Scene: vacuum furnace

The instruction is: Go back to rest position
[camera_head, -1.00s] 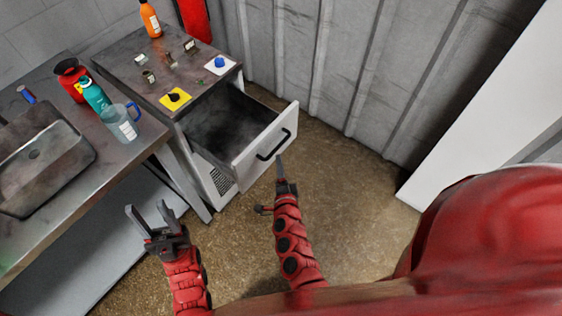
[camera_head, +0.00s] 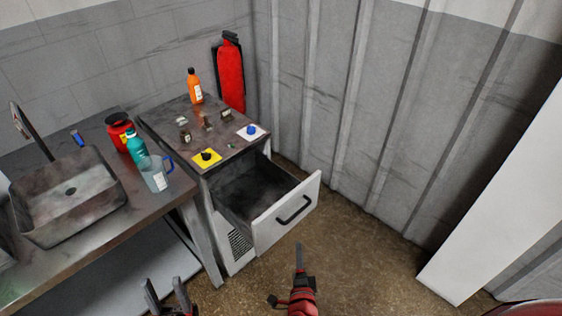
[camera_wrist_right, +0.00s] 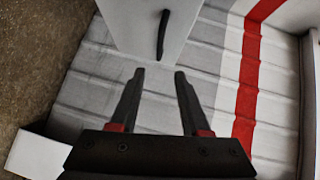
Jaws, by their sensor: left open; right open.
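My left gripper (camera_head: 168,292) is at the bottom edge of the head view, in front of the bench, with its two fingers apart and nothing between them. My right gripper (camera_head: 298,258) is to its right, over the floor and below the open drawer (camera_head: 283,218). It is seen edge-on there. In the right wrist view the right gripper (camera_wrist_right: 158,82) shows two spread fingers with nothing between them. A pale panel with a dark handle (camera_wrist_right: 163,35) lies beyond the fingertips, apart from them.
The furnace cabinet (camera_head: 225,235) has its drawer pulled out and apparently empty. A yellow square (camera_head: 207,157), a white square (camera_head: 251,132) and small parts lie on top. A bench (camera_head: 110,225) with a sink, bottles and a jug (camera_head: 155,175) stands left. Brown floor (camera_head: 370,270) is clear at right.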

